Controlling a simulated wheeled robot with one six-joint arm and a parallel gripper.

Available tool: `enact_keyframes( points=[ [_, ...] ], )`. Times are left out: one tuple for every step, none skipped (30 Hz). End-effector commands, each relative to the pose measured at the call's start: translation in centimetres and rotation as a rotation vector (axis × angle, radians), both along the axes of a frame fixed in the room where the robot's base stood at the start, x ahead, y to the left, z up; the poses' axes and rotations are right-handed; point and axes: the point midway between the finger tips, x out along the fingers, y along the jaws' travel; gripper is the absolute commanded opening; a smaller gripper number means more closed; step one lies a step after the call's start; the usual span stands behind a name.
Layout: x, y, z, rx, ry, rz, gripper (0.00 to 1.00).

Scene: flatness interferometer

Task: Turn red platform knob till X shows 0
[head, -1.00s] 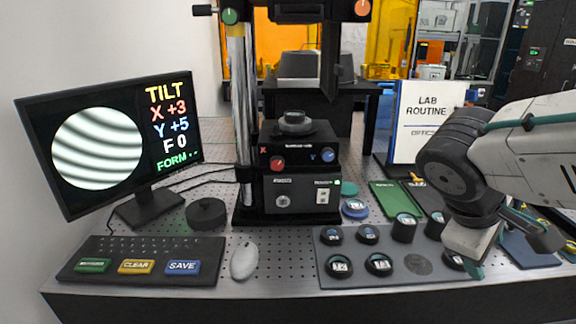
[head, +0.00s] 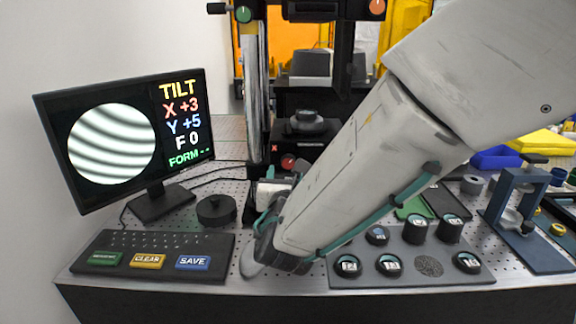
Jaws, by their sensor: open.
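The red platform knob (head: 288,162) shows on the front of the black interferometer platform, just above my wrist. The blue knob beside it is hidden behind my arm. The monitor (head: 128,138) shows TILT, X +3, Y +5, F 0 and FORM with dashes, next to curved fringes in a round field. My gripper (head: 268,190) is in front of the instrument's base, below and slightly left of the red knob and apart from it in the picture. Its fingers are small and partly hidden by my wrist. Nothing shows held in it.
A keyboard (head: 150,242) with green, yellow and blue keys lies at the left, and a black puck (head: 216,209) stands behind it. A tray (head: 410,276) of round optics lies at the right.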

Motion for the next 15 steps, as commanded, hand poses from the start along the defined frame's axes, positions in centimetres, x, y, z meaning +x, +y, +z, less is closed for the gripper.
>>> enact_keyframes(
  points=[
    [1.0,-0.1,0.0,0.001,-0.001,-0.004,0.54],
    [1.5,-0.1,0.0,0.000,0.000,-0.003,0.54],
    [2.1,-0.2,0.0,0.001,0.000,-0.004,0.54],
    [2.6,-0.2,0.0,0.001,0.000,-0.005,0.54],
    [3.0,-0.2,0.0,0.001,0.000,-0.004,0.54],
    [3.5,-0.2,0.0,0.001,-0.001,-0.004,0.54],
    [3.8,-0.3,0.0,0.002,-0.001,-0.004,0.54],
    [4.1,-0.3,0.0,0.002,0.000,-0.004,0.54],
    [4.4,-0.3,0.0,0.002,0.000,-0.004,0.54],
    [4.5,-0.3,0.0,0.002,0.001,-0.004,0.54],
    [4.7,-0.3,0.0,0.003,0.000,-0.003,0.54],
    [4.8,-0.3,0.0,0.003,0.000,-0.003,0.54],
    [4.9,-0.3,0.0,0.003,0.000,-0.003,0.54],
    [4.9,-0.3,0.0,0.003,0.000,-0.003,0.54],
    [4.9,-0.3,0.1,0.003,0.000,-0.003,0.54]
  ],
)
